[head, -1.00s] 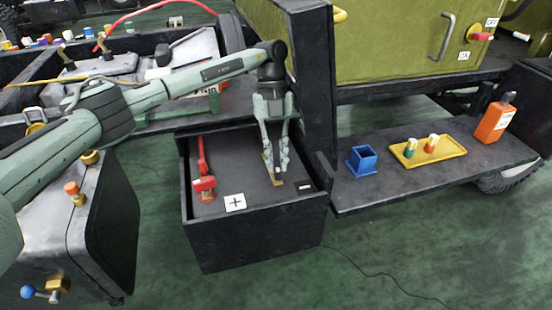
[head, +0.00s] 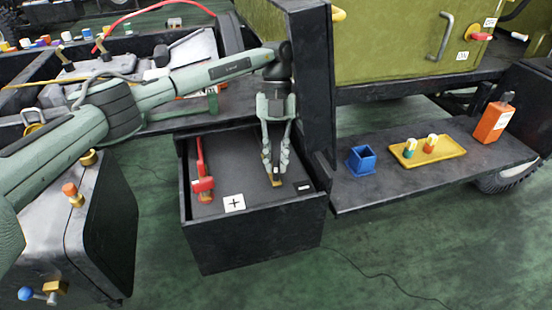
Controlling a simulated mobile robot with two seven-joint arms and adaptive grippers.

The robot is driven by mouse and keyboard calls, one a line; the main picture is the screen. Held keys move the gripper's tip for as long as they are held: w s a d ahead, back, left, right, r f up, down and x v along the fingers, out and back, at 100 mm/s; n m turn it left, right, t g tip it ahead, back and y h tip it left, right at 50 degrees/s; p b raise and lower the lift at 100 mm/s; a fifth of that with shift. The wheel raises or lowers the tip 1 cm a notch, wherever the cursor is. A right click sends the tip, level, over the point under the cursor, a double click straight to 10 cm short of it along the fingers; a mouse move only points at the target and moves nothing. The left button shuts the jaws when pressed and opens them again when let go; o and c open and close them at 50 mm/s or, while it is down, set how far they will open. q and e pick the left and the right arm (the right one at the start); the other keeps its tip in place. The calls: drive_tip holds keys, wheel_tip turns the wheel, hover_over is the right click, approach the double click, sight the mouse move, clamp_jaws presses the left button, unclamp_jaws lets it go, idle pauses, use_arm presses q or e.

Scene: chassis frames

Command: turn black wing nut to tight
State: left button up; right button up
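My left gripper (head: 277,172) points down into the open dark box, near its right side. Its fingers are close together with a narrow gap between them. A small brass-coloured piece (head: 276,183) shows at the fingertips. I cannot make out the black wing nut itself; the fingers cover that spot, and I cannot tell whether they hold it. A red clamp-like part (head: 203,184) lies along the left side of the box. My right gripper is not in view.
The box (head: 250,240) has a white plus label (head: 234,203). A black post (head: 312,90) stands close right of my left arm. The side shelf (head: 380,192) holds a blue square cup (head: 361,161), a yellow tray (head: 447,150) and an orange bottle (head: 494,121).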

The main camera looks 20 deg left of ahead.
use_arm(q)
drive_tip(key=shift+o, duration=1.3)
